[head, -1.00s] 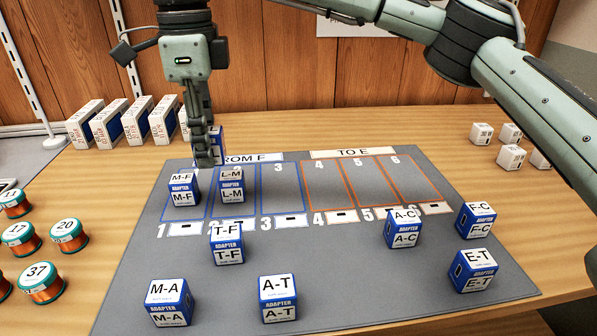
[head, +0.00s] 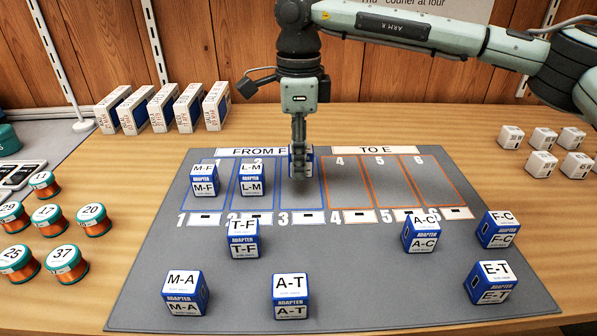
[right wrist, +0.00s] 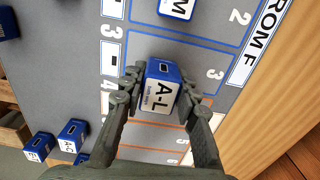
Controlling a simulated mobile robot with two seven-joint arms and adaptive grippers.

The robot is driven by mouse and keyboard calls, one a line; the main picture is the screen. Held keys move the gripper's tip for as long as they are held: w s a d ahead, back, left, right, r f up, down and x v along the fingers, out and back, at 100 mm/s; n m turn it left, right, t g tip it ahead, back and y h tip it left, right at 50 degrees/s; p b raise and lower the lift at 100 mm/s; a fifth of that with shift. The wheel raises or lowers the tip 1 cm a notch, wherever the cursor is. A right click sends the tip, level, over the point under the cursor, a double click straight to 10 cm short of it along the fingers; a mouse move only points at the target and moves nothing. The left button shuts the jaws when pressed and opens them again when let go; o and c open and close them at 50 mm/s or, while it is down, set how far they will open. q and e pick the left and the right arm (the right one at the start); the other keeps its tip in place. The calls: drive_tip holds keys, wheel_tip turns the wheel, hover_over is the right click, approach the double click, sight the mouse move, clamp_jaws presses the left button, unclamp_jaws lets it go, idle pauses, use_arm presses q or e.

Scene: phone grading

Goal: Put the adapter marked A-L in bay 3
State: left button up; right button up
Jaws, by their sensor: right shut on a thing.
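My right gripper (head: 299,172) is shut on the A-L adapter, a blue block with a white label. The adapter (right wrist: 162,86) shows clearly between the fingers in the right wrist view, with "A-L" readable. In the head view the fingers hide most of it; only its edges show (head: 309,158). The gripper points down over the far part of bay 3 (head: 312,197), a blue-outlined bay under "FROM F". I cannot tell whether the adapter touches the mat. My left gripper is not in view.
Adapter M-F (head: 203,180) stands in bay 1 and L-M (head: 252,179) in bay 2. The orange bays under "TO E" (head: 375,150) are empty. T-F (head: 243,238), A-C (head: 421,233) and several other adapters stand on the front of the grey mat (head: 370,285).

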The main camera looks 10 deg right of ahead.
wheel_tip(320, 180, down, 3)
drive_tip(key=shift+f, duration=0.2)
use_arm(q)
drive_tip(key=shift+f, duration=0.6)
use_arm(e)
drive_tip(key=shift+f, duration=0.15)
drive_tip(key=shift+f, duration=0.1)
